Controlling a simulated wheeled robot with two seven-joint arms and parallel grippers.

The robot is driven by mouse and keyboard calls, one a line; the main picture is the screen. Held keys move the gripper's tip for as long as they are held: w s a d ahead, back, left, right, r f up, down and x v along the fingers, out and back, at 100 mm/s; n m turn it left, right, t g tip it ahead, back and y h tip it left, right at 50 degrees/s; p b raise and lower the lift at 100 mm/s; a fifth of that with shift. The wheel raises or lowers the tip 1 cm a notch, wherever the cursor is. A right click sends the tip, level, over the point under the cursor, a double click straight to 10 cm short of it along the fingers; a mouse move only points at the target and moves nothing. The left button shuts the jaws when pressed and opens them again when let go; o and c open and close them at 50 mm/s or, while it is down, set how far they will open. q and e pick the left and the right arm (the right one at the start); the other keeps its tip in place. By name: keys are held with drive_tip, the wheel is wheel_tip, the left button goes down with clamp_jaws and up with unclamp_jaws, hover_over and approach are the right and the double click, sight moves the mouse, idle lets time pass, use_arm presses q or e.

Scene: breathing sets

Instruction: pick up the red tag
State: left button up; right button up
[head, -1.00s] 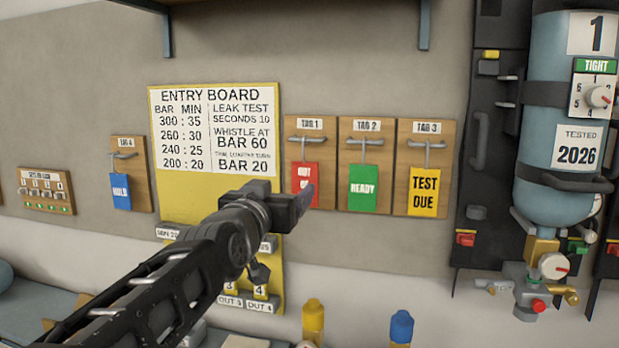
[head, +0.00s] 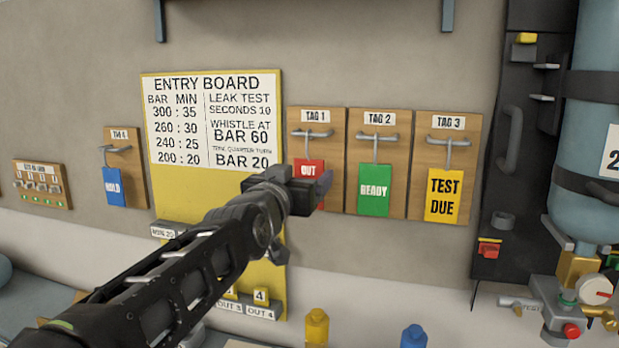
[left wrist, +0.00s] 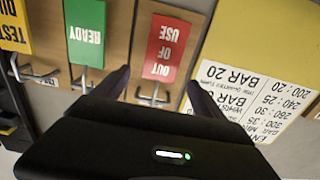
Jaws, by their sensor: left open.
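The red tag (head: 309,168) hangs from a metal hook on the TAG 1 board (head: 318,125), and my left gripper covers its lower part in the head view. In the left wrist view the red tag (left wrist: 164,48) shows upside down and reads "OUT OF USE". My left gripper (head: 322,186) is in front of the tag's lower part. In the left wrist view its two fingers (left wrist: 158,92) are apart, one on each side of the tag's hook end, with nothing between them gripped. My right gripper is not in view.
A green READY tag (head: 374,190) and a yellow TEST DUE tag (head: 444,196) hang to the right. A blue HOLD tag (head: 115,187) hangs to the left, beside the yellow entry board (head: 208,187). A blue cylinder (head: 590,130) with valves stands at the far right.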

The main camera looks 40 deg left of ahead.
sight(309, 169)
use_arm(q)
drive_tip(key=shift+w+a, duration=0.2)
drive_tip(key=shift+w, duration=0.25)
drive_tip(key=shift+r, duration=0.1)
drive_tip(key=shift+w+a+p, duration=0.1)
drive_tip(key=shift+w+p, duration=0.3)
drive_tip(key=shift+p, duration=0.05)
drive_tip(key=p+x, duration=0.2)
drive_tip(key=x, duration=0.1)
drive_tip(key=shift+w+a, duration=0.1)
drive_tip(key=shift+w, duration=0.2)
drive_tip(key=shift+w+a, duration=0.1)
drive_tip(key=shift+w, duration=0.3)
drive_tip(key=shift+s, duration=0.1)
drive_tip(key=shift+c, duration=0.4)
drive_tip(key=c, duration=1.3)
